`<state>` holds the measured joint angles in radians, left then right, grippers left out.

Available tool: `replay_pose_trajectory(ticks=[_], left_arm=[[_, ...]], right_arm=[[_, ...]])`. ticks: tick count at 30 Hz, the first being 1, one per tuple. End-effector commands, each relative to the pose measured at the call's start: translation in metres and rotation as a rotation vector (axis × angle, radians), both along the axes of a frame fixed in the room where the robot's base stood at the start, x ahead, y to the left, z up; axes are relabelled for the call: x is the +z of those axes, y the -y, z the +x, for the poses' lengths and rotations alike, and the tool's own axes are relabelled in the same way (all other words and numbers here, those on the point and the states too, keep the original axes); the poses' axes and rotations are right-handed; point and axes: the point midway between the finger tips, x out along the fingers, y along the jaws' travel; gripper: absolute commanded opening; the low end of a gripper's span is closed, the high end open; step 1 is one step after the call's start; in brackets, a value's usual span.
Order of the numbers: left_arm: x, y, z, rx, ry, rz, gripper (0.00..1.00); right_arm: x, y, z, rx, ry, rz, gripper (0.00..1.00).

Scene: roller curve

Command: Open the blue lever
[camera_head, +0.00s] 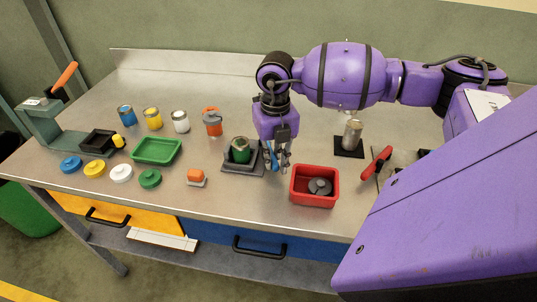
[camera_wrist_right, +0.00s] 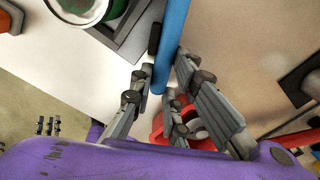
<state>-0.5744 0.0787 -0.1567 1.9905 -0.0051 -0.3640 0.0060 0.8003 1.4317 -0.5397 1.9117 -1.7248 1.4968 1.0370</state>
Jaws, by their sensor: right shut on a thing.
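The blue lever (camera_head: 274,158) stands beside a grey clamp fixture (camera_head: 230,169) that holds a green can (camera_head: 240,150). In the right wrist view, the blue lever (camera_wrist_right: 171,40) is a smooth blue bar running between the fingers. My right gripper (camera_head: 277,167) points down at the fixture's right side, its fingers closed on the lever and partly hiding it. In the right wrist view, the fixture and the green can (camera_wrist_right: 82,10) show at the top left. My left gripper is not in view.
A red bin (camera_head: 315,200) with grey round parts stands close right of my gripper. Farther right are a silver can (camera_head: 352,134) on a black pad and a red-handled tool (camera_head: 377,166). A green tray (camera_head: 157,151), paint cans and lids lie left. The table's back is clear.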

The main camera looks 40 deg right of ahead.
Motion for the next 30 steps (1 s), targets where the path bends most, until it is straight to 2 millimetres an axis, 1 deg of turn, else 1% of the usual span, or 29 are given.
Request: replay_pose_trajectory(ticks=[6,16,17,18,21,30], left_arm=[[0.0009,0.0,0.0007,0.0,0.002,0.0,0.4],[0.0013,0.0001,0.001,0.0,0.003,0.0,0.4],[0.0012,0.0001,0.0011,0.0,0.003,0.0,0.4],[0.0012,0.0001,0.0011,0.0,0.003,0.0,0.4],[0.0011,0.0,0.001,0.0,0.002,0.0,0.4],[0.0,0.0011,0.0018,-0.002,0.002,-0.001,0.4]], right_arm=[[0.0004,0.0031,-0.0014,0.033,0.0,0.0,0.0],[0.0004,0.0031,-0.0013,0.034,0.0,0.001,0.0],[0.0004,0.0031,-0.0013,0.034,0.0,0.001,0.18],[0.0004,0.0031,-0.0013,0.034,0.0,0.001,0.23],[0.0003,0.0032,-0.0012,0.034,0.0,0.0,0.34],[0.0009,0.0033,-0.0012,0.033,0.0,0.0,0.34]])
